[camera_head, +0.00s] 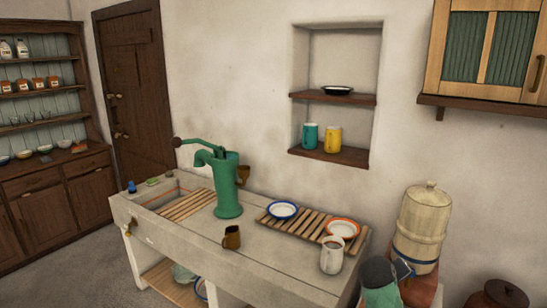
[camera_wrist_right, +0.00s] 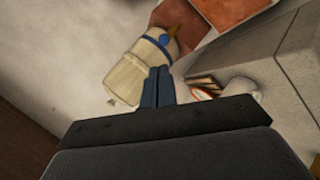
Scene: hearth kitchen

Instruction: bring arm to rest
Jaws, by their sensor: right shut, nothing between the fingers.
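My right gripper (camera_wrist_right: 158,86) shows in the wrist view with its two dark blue fingers together and nothing between them. In the head view, part of my right arm comes in at the bottom right, and what looks like the gripper (camera_head: 403,268) is in front of the base of the beige water crock (camera_head: 422,228). The crock (camera_wrist_right: 130,70) also shows just beyond the fingers in the wrist view; I cannot tell whether they touch it. My left gripper is not in view.
The stone sink counter (camera_head: 280,262) stands left of the arm, bearing a white mug (camera_head: 332,257), two plates on a slatted rack, a brown mug (camera_head: 232,238) and a green pump (camera_head: 229,190). A dark lidded pot (camera_head: 497,296) is at the bottom right.

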